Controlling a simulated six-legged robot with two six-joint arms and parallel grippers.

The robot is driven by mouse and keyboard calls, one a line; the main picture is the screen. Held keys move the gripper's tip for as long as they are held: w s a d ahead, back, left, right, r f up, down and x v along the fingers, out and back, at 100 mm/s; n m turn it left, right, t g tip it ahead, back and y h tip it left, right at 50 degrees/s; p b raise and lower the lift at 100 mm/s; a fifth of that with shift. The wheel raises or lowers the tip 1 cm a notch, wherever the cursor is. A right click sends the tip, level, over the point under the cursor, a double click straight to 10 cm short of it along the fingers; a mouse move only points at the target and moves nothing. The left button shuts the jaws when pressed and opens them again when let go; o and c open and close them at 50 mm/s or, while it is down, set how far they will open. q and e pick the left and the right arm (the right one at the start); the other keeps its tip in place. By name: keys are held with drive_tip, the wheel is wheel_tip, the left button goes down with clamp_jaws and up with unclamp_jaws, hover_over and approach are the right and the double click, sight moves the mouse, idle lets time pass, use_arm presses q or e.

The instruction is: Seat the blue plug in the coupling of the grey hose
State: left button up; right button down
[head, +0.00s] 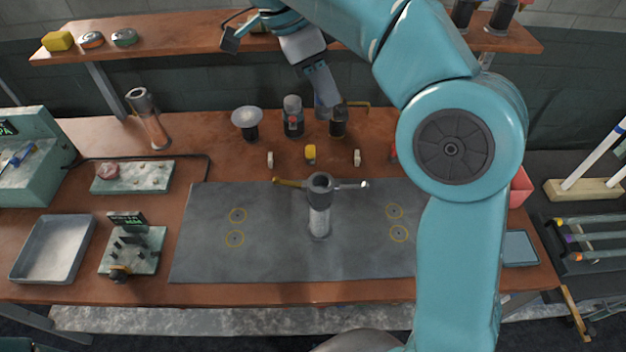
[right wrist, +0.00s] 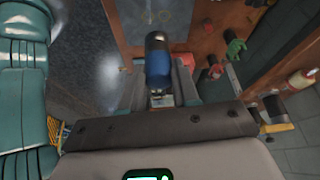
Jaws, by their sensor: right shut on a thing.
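My right gripper (head: 321,88) reaches down over the back of the bench, behind the upright burner-like stand. In the right wrist view its jaws (right wrist: 160,94) are shut on the blue plug (right wrist: 159,68), a short blue cylinder with a dark far end. The plug sticks out beyond the fingertips, over the bench. In the head view it is too small and covered to make out clearly. I cannot pick out the grey hose or its coupling for certain. My left gripper is not in view.
The grey stand (head: 319,215) with side arms rises from the dark mat (head: 275,255). A white-topped knob (head: 247,118), a grey cylinder (head: 293,117) and a dark cylinder (head: 339,124) stand close by the right gripper. A shelf (head: 180,36) runs behind. The mat's front is clear.

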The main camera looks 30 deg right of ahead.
sight(323, 119)
drive_tip(key=shift+w+a+f+b, duration=0.3)
drive_tip(key=shift+w+f+b, duration=0.1)
drive_tip(key=shift+f, duration=0.1)
drive_tip(key=f+b, duration=0.1)
drive_tip(key=s+f+b, duration=0.1)
drive_tip(key=f+b, duration=0.1)
drive_tip(key=shift+s+d+f, duration=0.15)
drive_tip(key=shift+f, duration=0.05)
drive_tip(key=f+b, duration=0.1)
drive_tip(key=f, duration=1.4)
drive_tip(key=shift+w+f, duration=0.2)
drive_tip(key=shift+s+d, duration=0.1)
drive_tip(key=shift+s, duration=0.15)
drive_tip(key=c, duration=1.1)
unclamp_jaws()
drive_tip(key=shift+o, duration=1.4)
drive_tip(key=shift+w, duration=0.2)
drive_tip(key=shift+s+r, duration=0.1)
drive_tip(key=shift+r, duration=0.15)
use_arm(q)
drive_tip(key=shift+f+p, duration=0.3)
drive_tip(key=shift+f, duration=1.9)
use_arm(e)
drive_tip(key=v, duration=1.1)
drive_tip(key=shift+a+r, duration=0.25)
drive_tip(key=shift+a, duration=0.05)
